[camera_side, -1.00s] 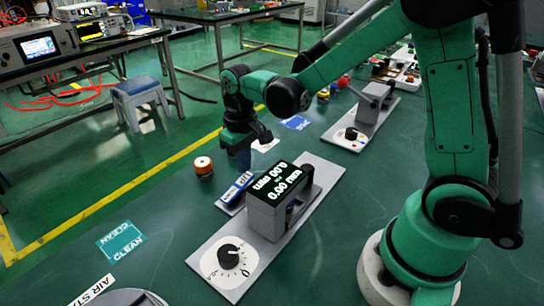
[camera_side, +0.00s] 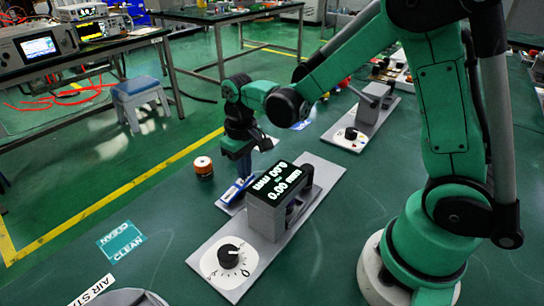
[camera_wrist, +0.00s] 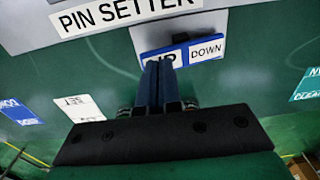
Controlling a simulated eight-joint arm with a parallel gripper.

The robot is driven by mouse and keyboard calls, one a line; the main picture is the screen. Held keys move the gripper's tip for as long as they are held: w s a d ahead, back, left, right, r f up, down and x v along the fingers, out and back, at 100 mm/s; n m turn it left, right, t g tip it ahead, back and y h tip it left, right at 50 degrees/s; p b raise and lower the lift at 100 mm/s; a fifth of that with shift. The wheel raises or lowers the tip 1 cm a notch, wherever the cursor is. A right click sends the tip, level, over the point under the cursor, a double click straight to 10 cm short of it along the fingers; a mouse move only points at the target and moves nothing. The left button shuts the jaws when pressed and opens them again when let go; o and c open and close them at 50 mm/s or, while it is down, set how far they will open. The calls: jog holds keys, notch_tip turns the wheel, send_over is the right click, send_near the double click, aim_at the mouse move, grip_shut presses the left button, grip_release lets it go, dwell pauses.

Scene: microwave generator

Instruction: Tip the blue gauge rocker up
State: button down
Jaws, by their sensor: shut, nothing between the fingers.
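The blue gauge rocker (camera_side: 229,194) is a small blue-and-white piece on a grey plate, left of the grey gauge box with the lit display (camera_side: 283,180). In the wrist view the rocker (camera_wrist: 208,49) shows a DOWN label on the right and a partly covered UP label on the left. My gripper (camera_side: 243,174) points down over the rocker's far end, its fingers together and empty. In the wrist view my gripper's fingertips (camera_wrist: 158,64) overlap the UP label. I cannot tell whether they touch it. A small black piece (camera_wrist: 195,39) sits beside the labels.
A black dial (camera_side: 228,256) is on the near end of the gauge's grey base. A second grey fixture (camera_side: 368,111) is farther back. The green bench at the front left is mostly clear.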

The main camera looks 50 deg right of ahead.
jog(key=shift+f, duration=0.5)
jog(key=shift+r, duration=3.55)
jog(key=shift+s+r, duration=0.2)
jog(key=shift+r, duration=0.05)
jog(key=shift+s+a+r+t, duration=0.1)
jog(key=shift+s+r+t, duration=0.45)
jog(key=shift+s+t, duration=0.65)
jog(key=shift+s+r+t, duration=0.55)
jog(key=shift+s+t, duration=0.55)
jog(key=shift+t, duration=0.1)
jog(key=shift+s+a+r+t, duration=0.1)
jog(key=shift+s+r+t, duration=0.45)
jog(key=shift+s+t, duration=0.65)
